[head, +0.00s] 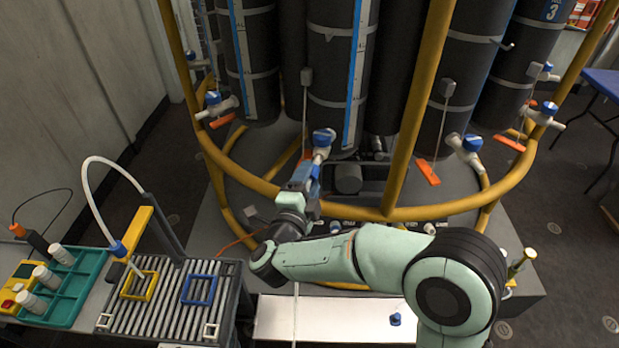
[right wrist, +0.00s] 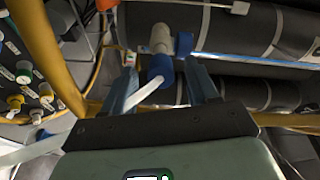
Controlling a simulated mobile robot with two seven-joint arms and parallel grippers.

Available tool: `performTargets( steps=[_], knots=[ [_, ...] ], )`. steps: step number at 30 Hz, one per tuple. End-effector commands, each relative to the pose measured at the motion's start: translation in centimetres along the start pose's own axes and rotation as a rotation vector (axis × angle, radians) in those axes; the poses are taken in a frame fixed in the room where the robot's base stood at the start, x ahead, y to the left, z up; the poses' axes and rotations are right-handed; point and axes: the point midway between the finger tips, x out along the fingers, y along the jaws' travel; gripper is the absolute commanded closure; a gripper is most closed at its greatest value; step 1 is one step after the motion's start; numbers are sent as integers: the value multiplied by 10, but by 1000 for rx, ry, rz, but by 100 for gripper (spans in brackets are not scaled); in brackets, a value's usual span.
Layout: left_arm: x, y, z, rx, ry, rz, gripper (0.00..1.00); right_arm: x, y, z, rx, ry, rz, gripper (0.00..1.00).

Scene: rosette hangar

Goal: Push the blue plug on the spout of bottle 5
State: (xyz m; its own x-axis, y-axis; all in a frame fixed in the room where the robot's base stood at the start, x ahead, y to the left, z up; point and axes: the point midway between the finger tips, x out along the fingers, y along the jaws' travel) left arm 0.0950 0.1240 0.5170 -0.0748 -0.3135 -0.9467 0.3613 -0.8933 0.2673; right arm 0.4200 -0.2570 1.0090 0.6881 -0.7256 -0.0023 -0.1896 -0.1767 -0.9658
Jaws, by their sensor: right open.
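A white spout with a blue valve handle (head: 323,137) sticks out low on the middle black bottle (head: 330,60); I cannot read a number on this bottle. My right gripper (head: 309,170) is just below and in front of this spout. In the right wrist view my right gripper (right wrist: 163,80) is open, with one finger on each side of a blue plug (right wrist: 160,67). The plug is at the end of the white spout (right wrist: 162,38), and a pale strap or tube curves from it to the lower left. I cannot tell whether the fingers touch the plug. My left gripper is out of view.
A yellow ring rail (head: 412,214) and upright post (head: 420,100) surround the bottles near my right arm. Other spouts (head: 467,146) stick out at both sides. A roller rack (head: 165,315) and teal tray (head: 85,290) stand left. A small blue piece (head: 396,319) lies on the white board (head: 330,318).

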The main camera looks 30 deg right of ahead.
Motion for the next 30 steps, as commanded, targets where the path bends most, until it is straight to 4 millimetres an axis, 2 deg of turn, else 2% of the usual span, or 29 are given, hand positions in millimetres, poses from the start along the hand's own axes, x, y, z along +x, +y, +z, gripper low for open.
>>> performTargets(
  steps=[9, 15, 21, 30],
  knots=[
    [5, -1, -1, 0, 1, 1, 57, -74, 0, 1, 0, -8, -3, 41],
    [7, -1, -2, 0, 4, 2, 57, -109, 0, 1, 1, -4, -2, 41],
    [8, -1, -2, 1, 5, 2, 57, -123, 0, 0, 0, -1, -2, 41],
    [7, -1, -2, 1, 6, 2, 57, -124, 0, 0, 0, 0, -2, 41]
  ],
)
